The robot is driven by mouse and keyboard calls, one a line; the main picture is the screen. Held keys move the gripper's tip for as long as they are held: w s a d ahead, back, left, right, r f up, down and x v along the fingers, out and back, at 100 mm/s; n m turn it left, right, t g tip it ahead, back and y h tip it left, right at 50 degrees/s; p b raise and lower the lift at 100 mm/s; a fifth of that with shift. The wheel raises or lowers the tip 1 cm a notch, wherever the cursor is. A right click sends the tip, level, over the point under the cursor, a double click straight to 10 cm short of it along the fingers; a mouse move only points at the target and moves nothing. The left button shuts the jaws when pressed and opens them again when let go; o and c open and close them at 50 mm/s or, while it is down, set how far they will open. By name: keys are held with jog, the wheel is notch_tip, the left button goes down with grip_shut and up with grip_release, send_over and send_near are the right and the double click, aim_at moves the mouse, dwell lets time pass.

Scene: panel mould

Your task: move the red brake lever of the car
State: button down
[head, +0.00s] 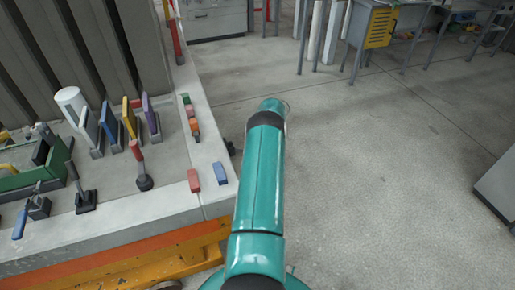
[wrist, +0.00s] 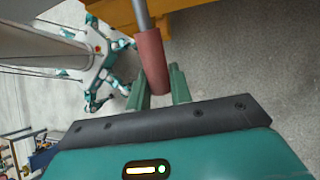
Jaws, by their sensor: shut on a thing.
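The red brake lever shows in the wrist view as a dull red cylindrical handle (wrist: 151,58) on a grey metal rod (wrist: 142,14), which comes in from the top edge beside an orange-yellow beam. My gripper (wrist: 159,74) has its two green fingers on either side of the handle's end and is shut on it. In the head view my teal arm covers the middle, and neither my gripper nor this handle can be made out. The car shows at the left as a grey slab over an orange frame (head: 120,270).
A work table (head: 385,10) stands far back. The floor at right is mostly clear.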

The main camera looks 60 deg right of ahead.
jog(key=shift+w+a+f, duration=0.1)
jog(key=shift+w+f, duration=0.05)
jog(key=shift+f, duration=0.15)
jog(key=shift+y, duration=0.3)
jog(key=c, duration=1.3)
grip_release()
jog(key=v, duration=0.7)
jog(key=shift+r, duration=0.15)
